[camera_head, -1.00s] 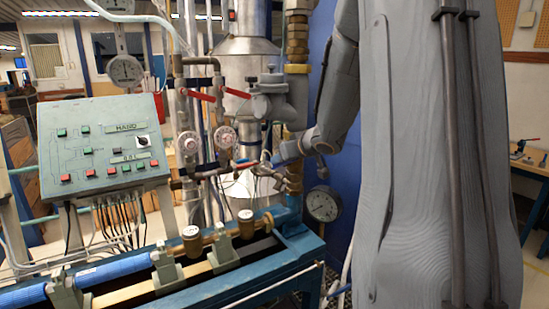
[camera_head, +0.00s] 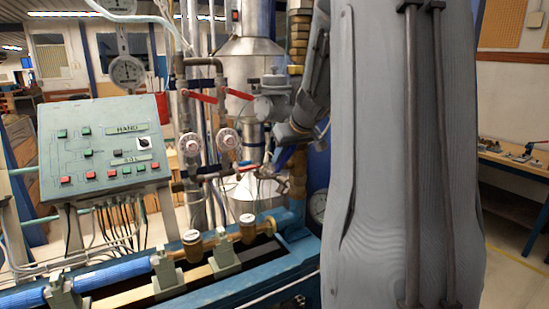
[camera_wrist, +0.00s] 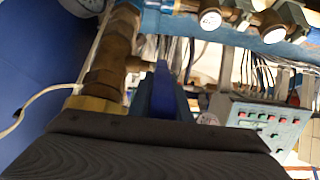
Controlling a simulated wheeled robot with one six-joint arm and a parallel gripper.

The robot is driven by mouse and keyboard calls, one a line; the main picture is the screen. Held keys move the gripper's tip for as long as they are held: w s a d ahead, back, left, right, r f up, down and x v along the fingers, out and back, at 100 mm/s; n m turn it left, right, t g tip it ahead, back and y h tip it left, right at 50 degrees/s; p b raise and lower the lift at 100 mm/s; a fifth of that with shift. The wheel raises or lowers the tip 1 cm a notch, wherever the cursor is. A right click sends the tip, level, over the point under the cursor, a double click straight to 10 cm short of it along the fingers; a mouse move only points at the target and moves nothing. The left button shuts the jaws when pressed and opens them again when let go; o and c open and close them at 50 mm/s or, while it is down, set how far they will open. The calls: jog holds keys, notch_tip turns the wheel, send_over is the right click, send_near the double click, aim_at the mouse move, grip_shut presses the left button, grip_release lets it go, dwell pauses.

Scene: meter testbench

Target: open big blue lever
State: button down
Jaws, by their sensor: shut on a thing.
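The blue lever (camera_head: 283,157) is at the brass pipe fittings in the middle of the head view, partly hidden by my wrist. Its dark blue handle (camera_wrist: 162,90) stands upright in the middle of the wrist view. My gripper (camera_head: 268,171) is at the lever and shut on it; the fingertips are small and hard to make out in the head view. In the wrist view, the dark gripper body fills the bottom and hides the lower end of the handle.
A brass pipe (camera_wrist: 105,65) stands close beside the handle. Red levers (camera_head: 238,93) and round dials (camera_head: 227,139) are left of my wrist. The control panel (camera_head: 105,148) stands farther left. My arm hides much of the right side.

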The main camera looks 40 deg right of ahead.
jog(key=shift+w+r, duration=0.2)
dwell(0.5)
jog(key=c, duration=1.6)
grip_release()
jog(key=shift+c, duration=0.2)
jog(key=shift+f, duration=0.1)
jog(key=shift+b+v, duration=0.55)
jog(key=shift+v, duration=3.4)
jog(key=shift+w, duration=0.15)
